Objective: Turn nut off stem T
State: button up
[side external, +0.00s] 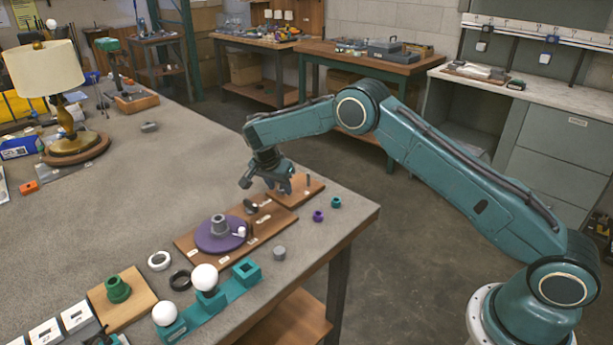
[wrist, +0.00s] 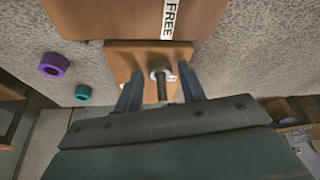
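A thin dark upright stem (side external: 308,181) stands on a small wooden board (side external: 313,191). In the wrist view the stem (wrist: 161,90) shows between my fingers, with a pale grey round piece (wrist: 158,72) around its far end. I cannot tell whether that piece is the nut or a collar, and no letter T is readable. My gripper (side external: 266,184) hangs above the boards, fingers pointing down. In the wrist view my gripper (wrist: 160,88) is open, one finger on each side of the stem, with gaps and nothing held.
A longer wooden board (side external: 188,241) carries a purple disc (side external: 209,242) with a grey hub. A "FREE" label (wrist: 168,18) shows in the wrist view. Loose purple (side external: 318,216) and teal (side external: 336,202) rings lie near the table's right edge. White bulbs (side external: 205,277) stand in front.

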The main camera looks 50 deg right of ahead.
jog(key=shift+w+m+g, duration=0.2)
jog(key=shift+m+g, duration=0.5)
jog(key=shift+m, duration=1.1)
grip_shut()
jog(key=shift+s+n, duration=0.1)
jog(key=shift+n, duration=0.2)
jog(key=shift+s+n+t, duration=0.15)
jog(key=shift+n+t, duration=0.45)
jog(key=shift+n, duration=0.7)
jog(key=shift+s+n+t+y, duration=0.1)
jog(key=shift+n+t+y, duration=0.35)
jog(key=shift+n, duration=1.15)
